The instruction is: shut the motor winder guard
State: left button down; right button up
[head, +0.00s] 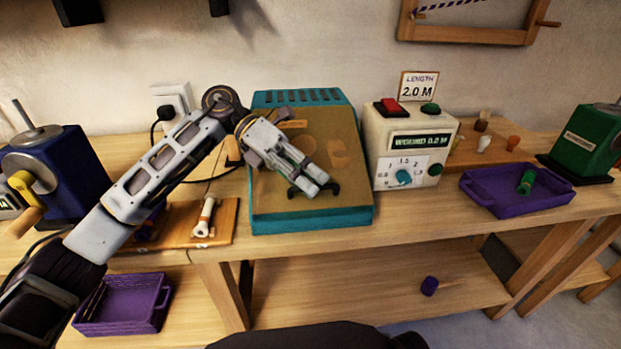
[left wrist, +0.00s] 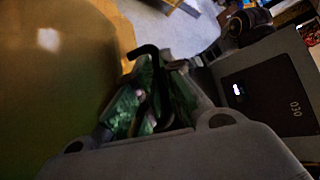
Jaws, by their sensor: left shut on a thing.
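The motor winder has a teal housing (head: 312,222) and sits at the middle of the bench. Its amber see-through guard (head: 350,200) lies over the top, with orange parts dimly visible beneath. I cannot tell whether its front edge is fully seated. My left gripper (head: 318,187) reaches over the guard from the left and is shut on the black guard handle (head: 334,188) near the front edge. In the left wrist view the black handle (left wrist: 147,49) stands between the greenish-lit fingers, with the amber guard (left wrist: 60,75) at left. My right gripper is out of view.
The control box (head: 408,140) with dials and a "LENGTH 2.0 M" sign stands close to the winder's right. A purple tray (head: 482,189) sits farther right. A blue hand-cranked machine (head: 62,170) and a wooden board (head: 226,226) are at left. A purple basket (head: 126,315) is lower left.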

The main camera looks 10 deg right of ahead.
pick_arm(q)
jog(key=shift+w+f, duration=0.2)
jog(key=shift+f, duration=0.4)
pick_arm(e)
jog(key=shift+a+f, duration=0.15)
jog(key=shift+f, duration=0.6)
pick_arm(q)
jog(key=c, duration=1.8)
grip_release()
jog(key=shift+a, duration=0.1)
jog(key=shift+v, duration=5.95)
jog(key=shift+r, duration=0.25)
